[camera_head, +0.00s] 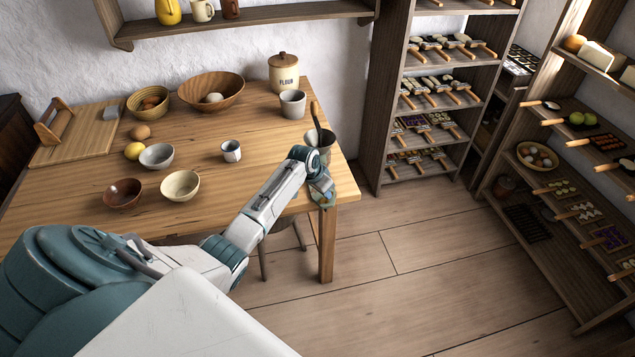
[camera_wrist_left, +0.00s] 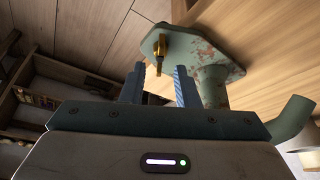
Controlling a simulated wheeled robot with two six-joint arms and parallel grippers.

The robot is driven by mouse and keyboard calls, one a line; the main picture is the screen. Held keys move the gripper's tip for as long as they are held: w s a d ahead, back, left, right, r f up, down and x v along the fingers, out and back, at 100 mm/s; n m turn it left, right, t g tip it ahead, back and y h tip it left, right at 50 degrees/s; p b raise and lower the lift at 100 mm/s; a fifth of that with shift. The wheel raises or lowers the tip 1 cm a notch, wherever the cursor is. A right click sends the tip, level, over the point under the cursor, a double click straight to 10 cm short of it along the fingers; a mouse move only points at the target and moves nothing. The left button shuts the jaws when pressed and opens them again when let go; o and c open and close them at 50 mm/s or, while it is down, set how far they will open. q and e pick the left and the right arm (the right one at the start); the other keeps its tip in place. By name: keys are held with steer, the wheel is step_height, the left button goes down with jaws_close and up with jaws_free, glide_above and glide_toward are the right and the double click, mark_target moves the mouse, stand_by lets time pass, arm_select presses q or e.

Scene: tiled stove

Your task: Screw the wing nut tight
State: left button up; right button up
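A brass wing nut (camera_wrist_left: 160,46) shows in the left wrist view, standing out from a grey-green metal plate (camera_wrist_left: 205,57) with reddish worn patches. A rounded grey-green body (camera_wrist_left: 213,88) joins the plate. My left gripper (camera_wrist_left: 158,74) is open. Its two fingers point at the plate, one on each side of the wing nut's lower part, with a gap visible between them. Whether either finger touches the nut is unclear. In the head view my left gripper is at the right end of the wooden table (camera_head: 215,130), where my wrist hides the nut. My right gripper is not in view.
A grey pot with utensils (camera_head: 325,143), a grey cup (camera_head: 292,104) and a flour jar (camera_head: 283,73) stand near my left wrist. Several bowls, including a cream bowl (camera_head: 180,186), stand farther left. The floor (camera_head: 410,270) right of the table is clear.

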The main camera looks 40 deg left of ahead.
arm_select(q)
steer(key=b+v, duration=0.1)
steer(key=v, duration=0.6)
steer(key=shift+r, duration=0.2)
